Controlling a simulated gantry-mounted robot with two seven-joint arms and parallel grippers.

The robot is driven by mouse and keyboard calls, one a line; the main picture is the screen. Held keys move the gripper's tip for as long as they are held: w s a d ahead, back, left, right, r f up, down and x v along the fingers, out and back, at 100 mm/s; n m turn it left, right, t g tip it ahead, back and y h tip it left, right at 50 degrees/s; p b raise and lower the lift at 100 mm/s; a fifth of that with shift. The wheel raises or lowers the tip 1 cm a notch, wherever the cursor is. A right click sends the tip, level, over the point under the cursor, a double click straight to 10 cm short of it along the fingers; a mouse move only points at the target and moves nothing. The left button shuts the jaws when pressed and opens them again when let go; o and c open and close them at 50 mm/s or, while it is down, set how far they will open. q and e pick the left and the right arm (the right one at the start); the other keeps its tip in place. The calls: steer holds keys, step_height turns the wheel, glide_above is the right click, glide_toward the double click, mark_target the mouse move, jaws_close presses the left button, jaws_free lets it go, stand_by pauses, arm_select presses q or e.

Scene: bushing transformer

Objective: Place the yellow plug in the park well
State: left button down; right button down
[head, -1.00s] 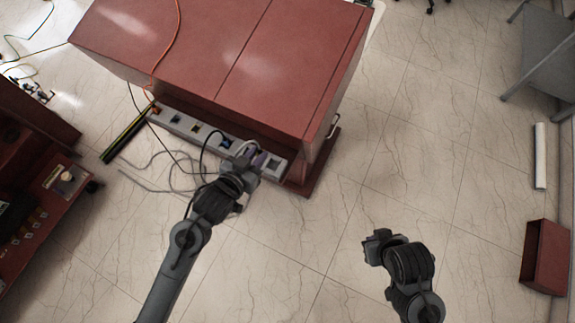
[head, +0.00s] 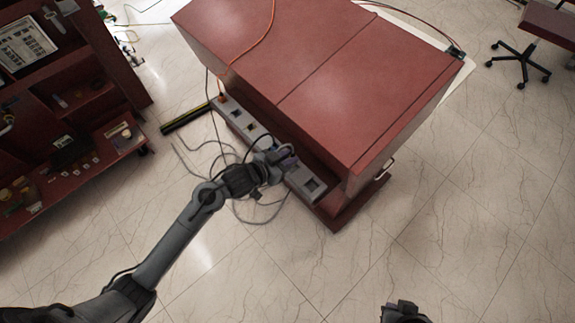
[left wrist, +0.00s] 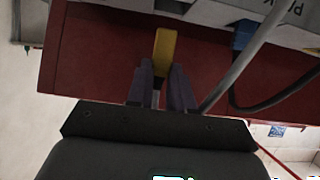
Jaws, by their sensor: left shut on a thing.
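The yellow plug (left wrist: 165,45) shows in the left wrist view between the two purple-grey fingertips of my left gripper (left wrist: 162,88), which is shut on it. In the head view my left gripper (head: 284,158) is at the grey strip of square wells (head: 235,118) along the cabinet's base, and the plug is hidden there. I cannot tell whether the plug is in a well. An empty-looking well (head: 313,186) shows at the strip's near right end. My right gripper (head: 404,308) is at the bottom edge of the head view, far from the strip; its fingers are unclear.
The large red cabinet (head: 340,80) stands behind the strip. A blue plug (left wrist: 243,36) with a dark cable is right of the yellow plug in the left wrist view. Loose cables (head: 240,210) lie on the floor.

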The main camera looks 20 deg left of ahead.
arm_select(q)
steer(key=shift+f, duration=0.35)
step_height(320, 180, down, 4)
steer(key=shift+r+b, duration=0.25)
steer(key=shift+b, duration=0.5)
steer(key=c, duration=1)
jaws_free()
steer(key=shift+f, duration=0.15)
